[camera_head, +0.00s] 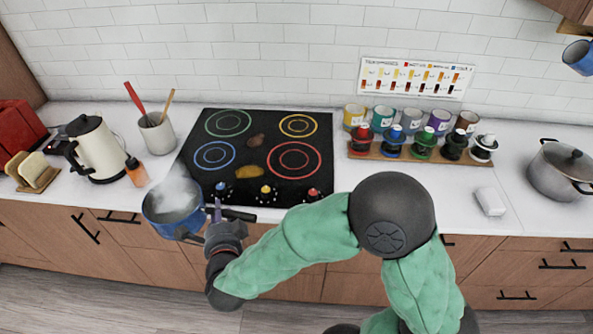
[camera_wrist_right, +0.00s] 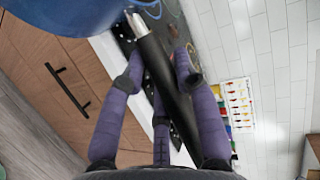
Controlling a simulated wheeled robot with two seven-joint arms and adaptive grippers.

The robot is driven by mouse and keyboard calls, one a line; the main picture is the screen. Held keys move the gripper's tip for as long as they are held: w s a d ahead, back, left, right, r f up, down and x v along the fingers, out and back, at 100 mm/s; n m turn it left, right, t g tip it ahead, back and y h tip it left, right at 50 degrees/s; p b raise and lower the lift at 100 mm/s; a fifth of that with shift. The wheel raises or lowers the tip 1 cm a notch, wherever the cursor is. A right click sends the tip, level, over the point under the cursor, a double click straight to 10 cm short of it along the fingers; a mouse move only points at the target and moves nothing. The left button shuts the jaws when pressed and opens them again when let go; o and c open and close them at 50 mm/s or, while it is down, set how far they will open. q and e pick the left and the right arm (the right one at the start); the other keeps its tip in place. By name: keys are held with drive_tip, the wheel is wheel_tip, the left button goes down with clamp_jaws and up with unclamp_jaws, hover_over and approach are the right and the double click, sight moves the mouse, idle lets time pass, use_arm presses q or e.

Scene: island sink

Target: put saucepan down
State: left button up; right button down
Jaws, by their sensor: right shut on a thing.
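The blue saucepan (camera_head: 172,205), with steam rising from it, is at the front edge of the counter, left of the cooktop's front corner. Its underside overhangs the cabinet fronts in the picture; I cannot tell whether it touches the counter. My right gripper (camera_head: 216,215) is shut on its black handle (camera_head: 238,214). In the wrist view the purple fingers of my right gripper (camera_wrist_right: 160,85) sit around the handle (camera_wrist_right: 160,70), and the blue pan (camera_wrist_right: 70,15) fills the top left. The black cooktop (camera_head: 225,145) has four coloured rings. My left gripper is not in view.
An orange-capped bottle (camera_head: 137,173), a cream kettle (camera_head: 97,150) and a utensil crock (camera_head: 157,132) stand behind and left of the pan. Dark and orange-brown patches (camera_head: 249,172) mark the cooktop. A rack of coloured shakers (camera_head: 420,150) stands right. A lidded pot (camera_head: 562,172) is far right.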

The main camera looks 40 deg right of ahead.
drive_tip(key=a+f+n+t+y, duration=0.2)
drive_tip(key=f+n+y, duration=0.3)
drive_tip(key=f, duration=1.2)
drive_tip(key=shift+w+a+f+n+y, duration=0.3)
drive_tip(key=shift+w+a+n+y, duration=0.15)
drive_tip(key=shift+y, duration=0.75)
drive_tip(key=shift+s, duration=0.1)
